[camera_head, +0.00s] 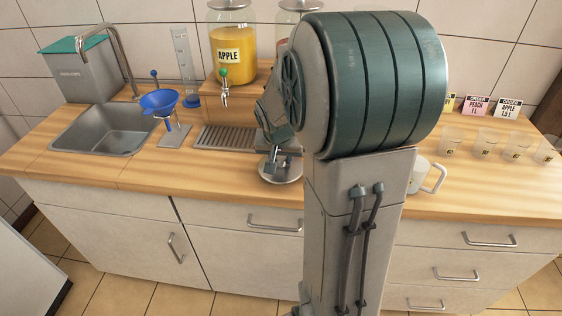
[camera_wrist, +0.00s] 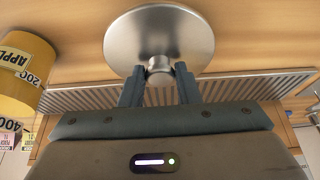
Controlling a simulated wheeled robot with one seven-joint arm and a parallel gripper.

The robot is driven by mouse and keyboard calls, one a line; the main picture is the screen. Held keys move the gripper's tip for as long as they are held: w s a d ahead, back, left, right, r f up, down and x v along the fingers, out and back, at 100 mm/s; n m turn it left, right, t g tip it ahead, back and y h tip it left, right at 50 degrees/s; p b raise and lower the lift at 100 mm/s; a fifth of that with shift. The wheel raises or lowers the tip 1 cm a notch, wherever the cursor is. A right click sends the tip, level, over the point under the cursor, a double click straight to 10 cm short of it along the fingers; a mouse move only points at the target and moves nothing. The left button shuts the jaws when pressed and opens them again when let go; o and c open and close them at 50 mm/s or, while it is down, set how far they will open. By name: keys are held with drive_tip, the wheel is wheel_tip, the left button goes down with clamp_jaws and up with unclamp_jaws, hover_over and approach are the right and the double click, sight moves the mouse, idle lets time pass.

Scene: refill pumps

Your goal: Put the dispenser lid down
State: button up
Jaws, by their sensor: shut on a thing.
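The dispenser lid (camera_head: 281,174) is a round metal disc with a small knob. It also fills the top middle of the wrist view (camera_wrist: 158,32). My gripper (camera_head: 278,155) is shut on its knob; the two fingers (camera_wrist: 159,84) clasp it from either side in the wrist view. The lid is low over the front of the wooden counter, just right of the drip tray. I cannot tell whether it touches the counter. The apple dispenser (camera_head: 231,45), with yellow juice, stands behind on a wooden stand. A second dispenser (camera_head: 299,12) is mostly hidden by my arm.
A metal drip tray (camera_head: 225,138) lies left of the lid. A blue funnel (camera_head: 160,102) and the sink (camera_head: 103,131) are further left. A white mug (camera_head: 424,178) and several clear cups (camera_head: 487,142) stand right. Bare counter (camera_head: 225,175) shows along the front.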

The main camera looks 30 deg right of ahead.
drive_tip(key=shift+f, duration=0.9)
drive_tip(key=shift+f, duration=0.2)
drive_tip(key=o, duration=1)
drive_tip(key=shift+r, duration=0.1)
